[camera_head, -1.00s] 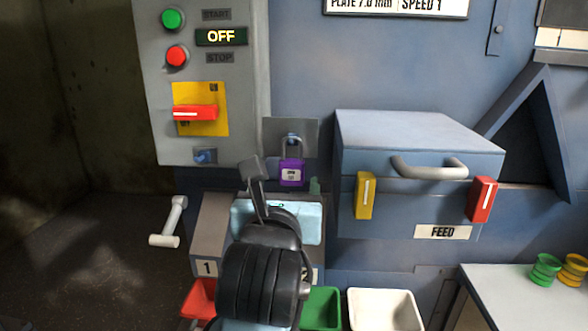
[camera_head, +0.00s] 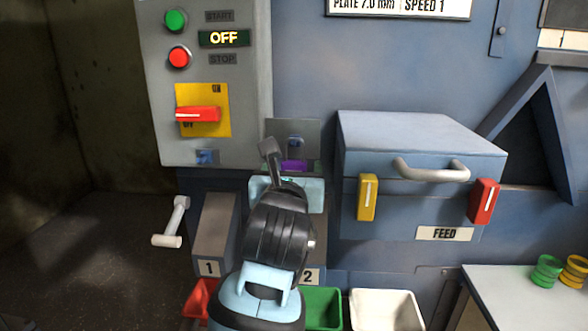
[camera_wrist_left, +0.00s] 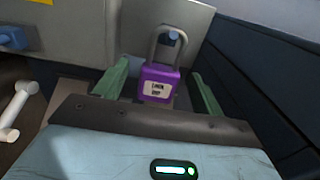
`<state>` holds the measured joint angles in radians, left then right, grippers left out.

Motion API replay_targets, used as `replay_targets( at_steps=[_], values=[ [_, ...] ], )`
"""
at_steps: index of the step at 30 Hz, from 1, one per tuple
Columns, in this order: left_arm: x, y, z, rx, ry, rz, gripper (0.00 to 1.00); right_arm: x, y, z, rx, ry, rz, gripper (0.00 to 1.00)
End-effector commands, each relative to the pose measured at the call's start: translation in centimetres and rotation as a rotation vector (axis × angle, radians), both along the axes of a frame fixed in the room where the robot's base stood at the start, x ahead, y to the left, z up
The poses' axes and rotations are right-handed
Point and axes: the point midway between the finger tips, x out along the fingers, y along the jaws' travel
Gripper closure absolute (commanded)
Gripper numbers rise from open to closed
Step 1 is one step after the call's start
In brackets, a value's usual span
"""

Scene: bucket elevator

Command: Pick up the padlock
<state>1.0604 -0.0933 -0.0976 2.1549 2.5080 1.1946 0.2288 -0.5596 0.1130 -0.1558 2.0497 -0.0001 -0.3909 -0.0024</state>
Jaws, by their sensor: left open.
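The purple padlock (camera_wrist_left: 158,83) hangs by its grey shackle from a blue peg on a grey plate (camera_wrist_left: 193,22), upright in the left wrist view. In the head view only a purple strip of the padlock (camera_head: 293,166) shows above my gripper, which hides the rest. My left gripper (camera_wrist_left: 160,85) is open, its green fingers on either side of the padlock body with a visible gap at each side. In the head view my left gripper (camera_head: 287,180) is just below the plate, its fingers mostly hidden. My right gripper is in neither view.
A grey control box (camera_head: 205,80) with a red switch handle is left of the plate. A blue feed box (camera_head: 415,135) with a bar handle juts out at right. Red, green (camera_head: 322,308) and white (camera_head: 386,309) bins stand below. A pale crank handle (camera_head: 172,222) is at left.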

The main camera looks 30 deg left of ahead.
Motion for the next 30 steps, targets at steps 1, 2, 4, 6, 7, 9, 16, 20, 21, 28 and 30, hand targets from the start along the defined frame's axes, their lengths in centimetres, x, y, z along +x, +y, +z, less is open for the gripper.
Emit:
replay_targets(
  at_steps=[1, 2, 4, 6, 7, 9, 16, 20, 21, 28, 30],
  values=[
    [-0.01, 0.00, 0.00, 0.000, 0.000, 0.000, 0.31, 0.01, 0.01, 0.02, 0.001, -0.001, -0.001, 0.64],
    [-0.02, -0.01, 0.00, 0.000, 0.000, 0.000, 0.31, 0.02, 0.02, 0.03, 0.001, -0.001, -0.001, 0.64],
    [-0.02, -0.02, 0.00, 0.000, 0.000, 0.000, 0.37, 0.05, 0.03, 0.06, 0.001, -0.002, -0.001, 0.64],
    [-0.03, -0.03, 0.00, 0.000, 0.000, 0.000, 0.47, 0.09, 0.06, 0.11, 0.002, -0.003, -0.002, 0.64],
    [-0.03, -0.03, 0.00, 0.000, 0.000, 0.000, 0.51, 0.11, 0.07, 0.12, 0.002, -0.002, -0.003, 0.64],
    [-0.03, -0.03, 0.00, 0.000, 0.000, 0.000, 0.60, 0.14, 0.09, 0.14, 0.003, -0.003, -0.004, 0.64],
    [-0.05, -0.04, 0.03, 0.000, -0.001, 0.000, 0.82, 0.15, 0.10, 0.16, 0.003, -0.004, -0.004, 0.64],
    [-0.05, -0.04, 0.03, 0.000, -0.001, 0.000, 0.82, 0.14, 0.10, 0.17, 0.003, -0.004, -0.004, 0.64],
    [-0.05, -0.06, 0.04, 0.000, -0.001, 0.000, 0.82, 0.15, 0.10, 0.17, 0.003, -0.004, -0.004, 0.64],
    [0.05, -0.32, 0.50, 0.000, -0.001, 0.000, 0.82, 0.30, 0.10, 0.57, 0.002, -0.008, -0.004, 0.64],
    [0.10, -0.50, 0.80, 0.000, -0.001, 0.001, 0.82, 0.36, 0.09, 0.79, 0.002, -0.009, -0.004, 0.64]
  ],
)
